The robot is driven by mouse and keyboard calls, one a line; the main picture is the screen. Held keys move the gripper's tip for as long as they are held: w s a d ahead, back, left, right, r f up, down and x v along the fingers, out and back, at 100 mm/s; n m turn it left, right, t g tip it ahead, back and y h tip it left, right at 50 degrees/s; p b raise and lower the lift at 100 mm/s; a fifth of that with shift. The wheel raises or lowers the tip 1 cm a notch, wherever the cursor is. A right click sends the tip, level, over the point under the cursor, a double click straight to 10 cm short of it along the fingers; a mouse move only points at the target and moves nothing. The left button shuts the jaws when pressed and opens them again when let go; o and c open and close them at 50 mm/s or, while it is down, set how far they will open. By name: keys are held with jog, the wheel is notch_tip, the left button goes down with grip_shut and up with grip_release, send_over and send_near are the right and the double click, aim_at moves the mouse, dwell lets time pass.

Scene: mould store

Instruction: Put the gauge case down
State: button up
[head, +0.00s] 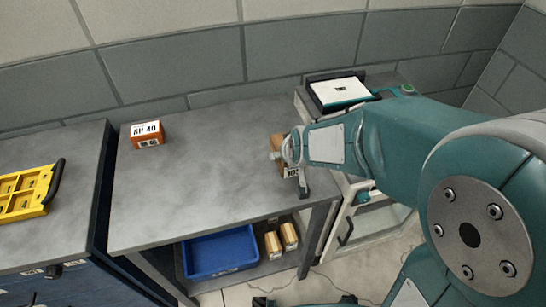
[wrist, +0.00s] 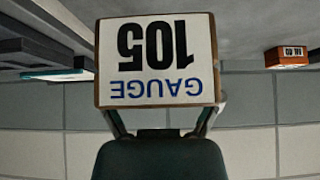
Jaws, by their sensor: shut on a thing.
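The gauge case (wrist: 157,62) is a small brown box with a white label reading GAUGE 105, upside down in the wrist view. In the head view its label (head: 291,173) and brown side (head: 277,141) show partly behind my gripper (head: 290,158). My gripper is shut on the case, with a finger on each side of it in the wrist view. The case is over the right end of the grey bench (head: 205,190). I cannot tell whether its underside touches the top.
An orange box (head: 147,134) labelled RH 40 stands at the bench's back left. The bench middle is clear. A blue bin (head: 220,252) and two small boxes (head: 281,240) sit on the lower shelf. A yellow tray (head: 27,192) lies on the left bench. A white-topped device (head: 340,92) stands back right.

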send_over(273, 162)
jog(key=s, duration=0.2)
jog(key=f, duration=0.6)
jog(key=shift+d+f, duration=0.2)
jog(key=shift+d, duration=0.1)
notch_tip(273, 162, down, 3)
jog(key=o, duration=1.1)
jog(key=shift+f, duration=0.1)
